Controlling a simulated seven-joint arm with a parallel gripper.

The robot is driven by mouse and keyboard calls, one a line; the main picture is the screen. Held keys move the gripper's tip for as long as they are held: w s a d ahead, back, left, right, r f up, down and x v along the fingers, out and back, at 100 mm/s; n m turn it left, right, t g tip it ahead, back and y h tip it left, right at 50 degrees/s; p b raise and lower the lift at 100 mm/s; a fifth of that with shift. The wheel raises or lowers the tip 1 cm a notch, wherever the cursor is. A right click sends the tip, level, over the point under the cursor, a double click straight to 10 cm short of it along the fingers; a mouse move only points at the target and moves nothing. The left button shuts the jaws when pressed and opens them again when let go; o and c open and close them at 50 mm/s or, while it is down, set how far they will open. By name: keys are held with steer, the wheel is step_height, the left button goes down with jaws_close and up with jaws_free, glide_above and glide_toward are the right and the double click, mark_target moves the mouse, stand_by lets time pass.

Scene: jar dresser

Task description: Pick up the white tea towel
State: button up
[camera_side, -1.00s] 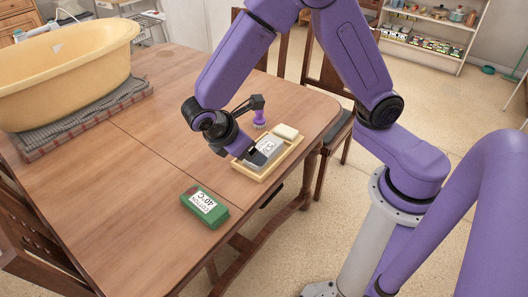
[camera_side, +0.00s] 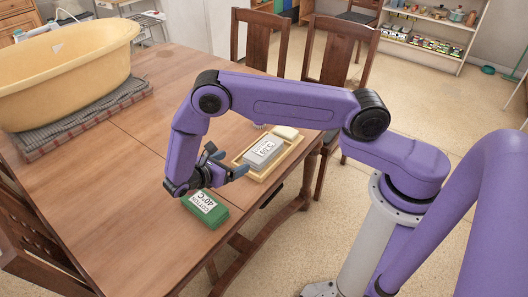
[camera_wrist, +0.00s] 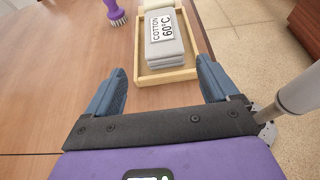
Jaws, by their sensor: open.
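A pale grey-white folded stack (camera_side: 264,151) lies in a shallow wooden tray (camera_side: 246,175). A label reading "COTTON 60°C" rests on it; the stack also shows in the wrist view (camera_wrist: 168,50). It is the nearest match I see to a white tea towel. A cream block (camera_side: 286,132) lies at the tray's far end. My gripper (camera_side: 226,160) is open and empty, to the left of the tray. In the wrist view its fingers (camera_wrist: 162,66) stand apart, with the tray's near edge appearing between and beyond them.
A purple brush (camera_wrist: 115,13) stands left of the tray. A yellow tub (camera_side: 60,75) sits on a grey mat. The middle of the table is clear.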

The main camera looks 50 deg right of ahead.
glide_toward(262, 150)
steer(key=x, duration=0.4)
steer(key=shift+w+d+f, duration=0.1)
steer(key=shift+w+f, duration=0.15)
steer(key=shift+x, duration=2.6)
steer(key=shift+s+r, duration=0.1)
steer(key=shift+s, duration=0.05)
steer(key=c, duration=0.8)
steer(key=shift+o, duration=0.2)
steer(key=shift+r, duration=0.15)
